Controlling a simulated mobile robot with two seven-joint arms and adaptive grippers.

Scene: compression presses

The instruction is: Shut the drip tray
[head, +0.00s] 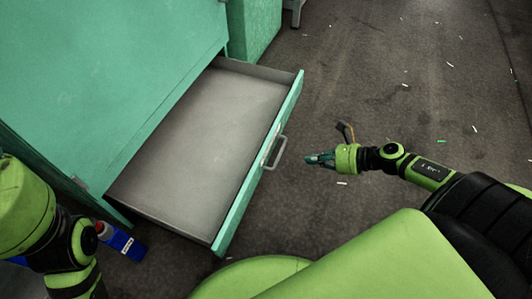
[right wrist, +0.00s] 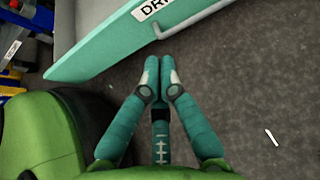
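The drip tray (head: 190,140) is a wide grey drawer with a green front, pulled well out of the teal press (head: 85,70). A metal handle (head: 275,152) is on the outside of its front. In the right wrist view the green tray front (right wrist: 115,45) shows part of a label and one end of the handle (right wrist: 185,22). My right gripper (head: 308,160) is just to the right of the handle, apart from it. In the right wrist view its two fingers (right wrist: 158,68) are together with nothing between them. My left arm shows at the lower left, but its gripper is not visible.
A blue bottle (head: 122,242) with a red and white top lies on the floor left of the tray's near corner. A teal cabinet part (head: 253,28) stands beyond the tray. The dark floor (head: 390,70) to the right is open, with small scattered scraps.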

